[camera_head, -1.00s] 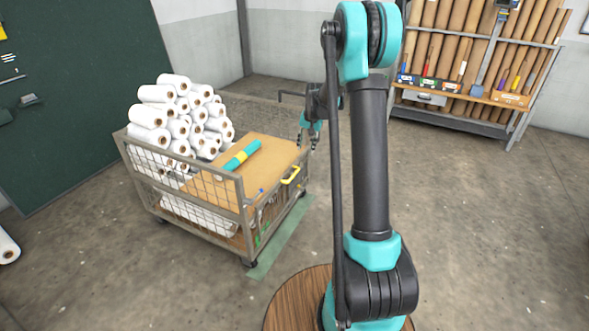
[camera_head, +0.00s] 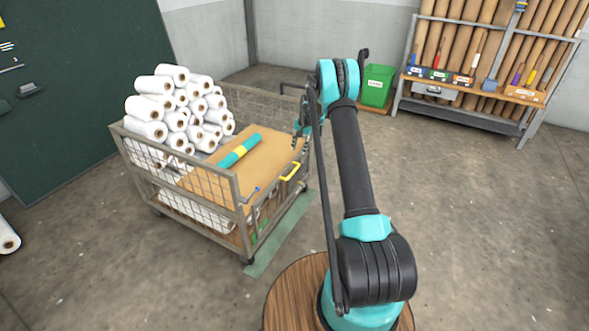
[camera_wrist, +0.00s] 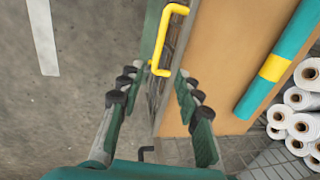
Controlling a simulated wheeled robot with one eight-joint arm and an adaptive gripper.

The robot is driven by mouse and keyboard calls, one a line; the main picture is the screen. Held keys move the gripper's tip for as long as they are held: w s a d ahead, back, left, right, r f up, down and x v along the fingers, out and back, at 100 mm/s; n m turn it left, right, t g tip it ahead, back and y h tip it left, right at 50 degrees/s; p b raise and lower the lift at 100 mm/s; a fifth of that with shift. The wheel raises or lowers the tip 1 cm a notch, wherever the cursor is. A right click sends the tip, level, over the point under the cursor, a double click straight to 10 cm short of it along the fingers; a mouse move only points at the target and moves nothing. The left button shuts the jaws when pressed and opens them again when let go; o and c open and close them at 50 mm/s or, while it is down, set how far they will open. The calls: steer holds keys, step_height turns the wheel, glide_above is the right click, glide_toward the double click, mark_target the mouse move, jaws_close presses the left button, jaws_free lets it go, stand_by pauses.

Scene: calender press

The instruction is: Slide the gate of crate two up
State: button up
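The crate (camera_head: 238,205) is a grey mesh cart at left centre; I see no number on it. A yellow handle (camera_head: 291,171) sits on its right side, at the gate. In the wrist view the yellow handle (camera_wrist: 164,40) stands beyond my fingertips, near the top centre. The gate (camera_wrist: 171,55) shows there as a narrow edge-on strip, so its height is hard to tell. My gripper (camera_wrist: 157,82) is open and empty, apart from the handle. In the head view my gripper (camera_head: 297,140) is small, above the crate's right side, partly behind my arm.
White rolls (camera_head: 177,120) are piled in the crate's left part. A brown board (camera_head: 222,178) with a teal and yellow roll (camera_head: 240,151) lies to their right. A green bin (camera_head: 377,86) and a shelf rack (camera_head: 480,80) stand at the back. The floor at right is clear.

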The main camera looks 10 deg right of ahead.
mark_target(294, 170)
steer(key=f, duration=0.4)
steer(key=w+a+f, duration=0.1)
steer(key=f, duration=0.4)
steer(key=a+f, duration=0.1)
steer(key=f, duration=0.4)
steer(key=shift+w+a, duration=0.1)
steer(key=shift+w, duration=0.15)
jaws_close()
